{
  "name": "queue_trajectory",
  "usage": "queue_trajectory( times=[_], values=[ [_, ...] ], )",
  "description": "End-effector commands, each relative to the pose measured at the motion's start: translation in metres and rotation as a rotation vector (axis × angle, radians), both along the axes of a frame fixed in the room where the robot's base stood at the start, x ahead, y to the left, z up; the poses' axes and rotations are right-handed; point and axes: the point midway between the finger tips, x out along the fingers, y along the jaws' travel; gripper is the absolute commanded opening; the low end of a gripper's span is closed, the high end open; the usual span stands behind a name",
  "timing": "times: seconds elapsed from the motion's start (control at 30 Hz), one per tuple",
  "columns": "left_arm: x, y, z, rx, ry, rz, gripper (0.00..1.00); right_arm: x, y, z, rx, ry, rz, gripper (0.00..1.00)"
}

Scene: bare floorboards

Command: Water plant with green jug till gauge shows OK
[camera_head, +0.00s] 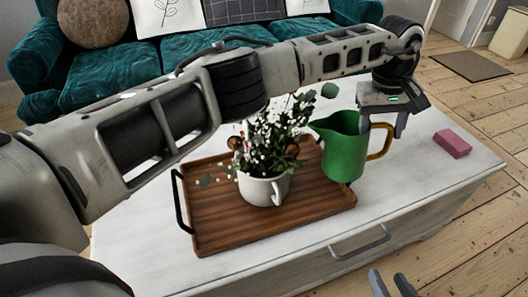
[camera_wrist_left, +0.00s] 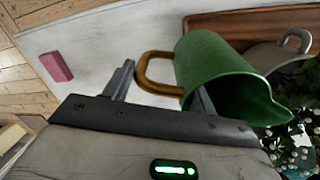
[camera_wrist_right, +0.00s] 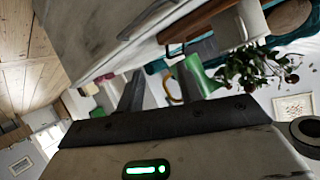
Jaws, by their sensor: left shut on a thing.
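The green jug (camera_head: 345,150) has a yellow-brown handle (camera_head: 381,142) and stands or hangs at the right side of the wooden tray, with its spout toward the plant. My left gripper (camera_head: 384,118) is shut on the jug's handle; the left wrist view shows the handle (camera_wrist_left: 158,75) between its fingers. The leafy plant (camera_head: 268,135) with small white flowers grows in a white cup-like pot (camera_head: 262,188) on the tray. My right gripper (camera_head: 392,286) is low in front of the table, open and empty. I cannot make out a gauge.
The wooden tray (camera_head: 225,222) with black handles lies on a white table (camera_head: 430,165). A pink block (camera_head: 452,143) lies at the table's right end. A teal sofa (camera_head: 195,55) is behind.

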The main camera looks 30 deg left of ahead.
Motion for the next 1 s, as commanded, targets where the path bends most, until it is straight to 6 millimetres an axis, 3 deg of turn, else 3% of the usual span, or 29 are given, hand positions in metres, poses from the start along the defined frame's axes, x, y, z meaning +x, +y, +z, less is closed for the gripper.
queue_trajectory(
  times=[0.37,1.0],
  values=[
    [0.005,-0.010,-0.004,0.085,0.027,0.003,0.11,0.002,0.004,0.013,0.032,-0.065,0.004,0.36],
    [0.005,-0.010,-0.004,0.096,0.033,0.004,0.11,-0.001,0.005,0.013,0.032,-0.069,0.012,0.36]
  ],
)
